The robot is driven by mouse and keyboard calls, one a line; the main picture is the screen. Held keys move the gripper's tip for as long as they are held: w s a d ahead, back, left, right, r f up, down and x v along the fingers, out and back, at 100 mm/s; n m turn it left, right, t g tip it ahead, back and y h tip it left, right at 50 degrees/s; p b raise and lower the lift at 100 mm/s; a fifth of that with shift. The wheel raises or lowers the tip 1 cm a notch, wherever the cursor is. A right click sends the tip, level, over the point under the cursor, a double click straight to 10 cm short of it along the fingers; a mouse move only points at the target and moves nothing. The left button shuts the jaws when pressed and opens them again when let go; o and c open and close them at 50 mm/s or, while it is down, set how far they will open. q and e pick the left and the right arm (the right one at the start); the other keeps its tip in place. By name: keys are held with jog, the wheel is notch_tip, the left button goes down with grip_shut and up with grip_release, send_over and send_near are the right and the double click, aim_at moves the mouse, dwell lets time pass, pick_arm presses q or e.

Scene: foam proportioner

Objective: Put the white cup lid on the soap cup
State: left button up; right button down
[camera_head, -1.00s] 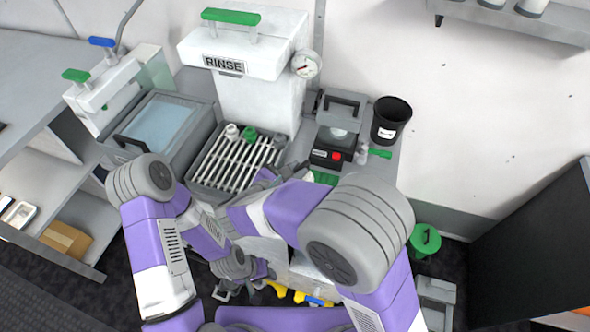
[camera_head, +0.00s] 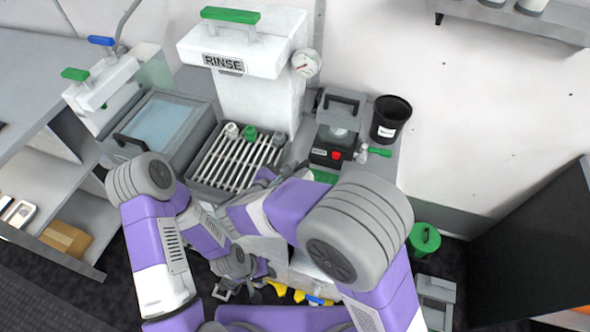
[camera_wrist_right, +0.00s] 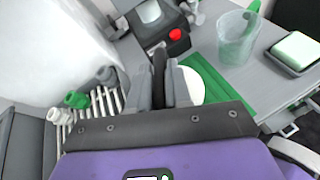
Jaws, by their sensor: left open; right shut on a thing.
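The white cup lid (camera_wrist_right: 196,88) is a round white disc in the right wrist view, held at my right gripper's fingers (camera_wrist_right: 172,82), which hide part of it. My right gripper is shut on it, above a green mat (camera_wrist_right: 228,88). A clear, greenish cup (camera_wrist_right: 238,38), which looks like the soap cup, stands upright on the counter beyond the mat, apart from the lid. In the head view my right gripper (camera_head: 266,174) is partly hidden by my arm, and the cup is not visible there. My left gripper (camera_head: 238,290) is low, open and away from the counter.
A black machine with a red button (camera_head: 330,148) stands behind the mat, near a black bucket (camera_head: 390,119). A slatted rack (camera_head: 225,170) with white and green fittings is at the left. A tray with a pale green block (camera_wrist_right: 296,50) is right of the cup.

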dwell(0.3)
jog(key=shift+f, duration=0.5)
jog(key=c, duration=1.3)
grip_release()
jog(key=shift+c, duration=0.2)
